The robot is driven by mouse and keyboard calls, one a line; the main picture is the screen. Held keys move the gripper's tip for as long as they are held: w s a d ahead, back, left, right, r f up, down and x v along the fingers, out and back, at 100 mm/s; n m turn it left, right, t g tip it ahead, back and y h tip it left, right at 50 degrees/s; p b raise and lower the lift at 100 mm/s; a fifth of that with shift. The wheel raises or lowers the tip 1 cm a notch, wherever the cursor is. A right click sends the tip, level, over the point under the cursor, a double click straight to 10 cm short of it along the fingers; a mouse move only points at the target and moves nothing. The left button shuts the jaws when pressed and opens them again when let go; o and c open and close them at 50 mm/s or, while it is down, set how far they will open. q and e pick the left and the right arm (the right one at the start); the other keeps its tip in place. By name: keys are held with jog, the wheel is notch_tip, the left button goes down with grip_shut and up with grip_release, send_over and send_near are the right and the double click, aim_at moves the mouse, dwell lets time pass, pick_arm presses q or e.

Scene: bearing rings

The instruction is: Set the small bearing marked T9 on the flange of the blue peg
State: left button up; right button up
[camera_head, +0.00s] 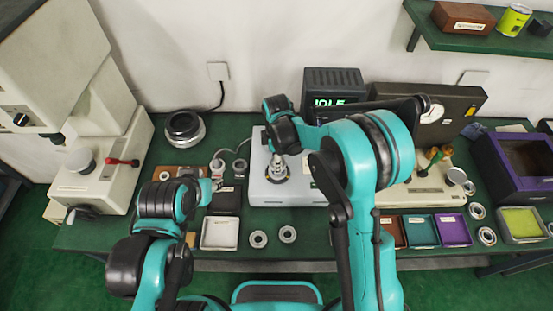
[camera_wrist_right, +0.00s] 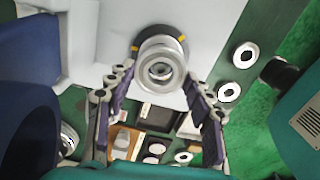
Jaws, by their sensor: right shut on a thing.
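A shiny metal bearing (camera_wrist_right: 160,72) sits between the fingers of my right gripper (camera_wrist_right: 155,88) in the right wrist view, above a dark round seat with yellow marks. In the head view my right gripper (camera_head: 278,160) points down over that seat on the pale grey device (camera_head: 262,193). The right gripper is shut on the bearing; a gap between bearing and seat cannot be judged. No T9 mark is readable. I cannot make out a blue peg or its flange. My left gripper (camera_head: 208,190) is low at the left, its fingers too small to read.
Two loose rings (camera_head: 258,239) (camera_head: 287,234) lie at the bench front beside a white tray (camera_head: 220,233). Red, teal (camera_head: 421,245) and purple trays and several rings (camera_head: 487,236) are at right. A black display box (camera_head: 332,78) stands behind. A beige machine (camera_head: 100,160) fills the left.

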jog(key=shift+f+b, duration=1)
jog(key=shift+f, duration=0.2)
jog(key=o, duration=1.4)
jog(key=shift+o, duration=0.2)
jog(key=shift+r, duration=4.1)
